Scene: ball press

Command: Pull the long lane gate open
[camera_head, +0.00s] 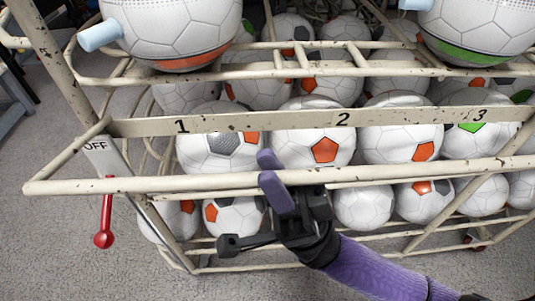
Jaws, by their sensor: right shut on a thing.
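The long lane gate shows as a worn cream metal rail (420,172) running across the front of the ball rack, below a flat strip (260,120) marked 1, 2 and 3. My right gripper (271,174) has purple fingers and comes up from the lower right. It is shut on the rail near the middle, one finger above and one below. The rail joins a bent frame end at the left. The right end of the rail runs out of view. My left gripper is not in view.
Several white soccer balls with orange, grey or green patches sit in the rack behind and below the rail, such as one ball (324,137) under number 2. A red lever (105,222) hangs by an OFF label (96,146) at left. Grey floor (60,250) lies clear in front.

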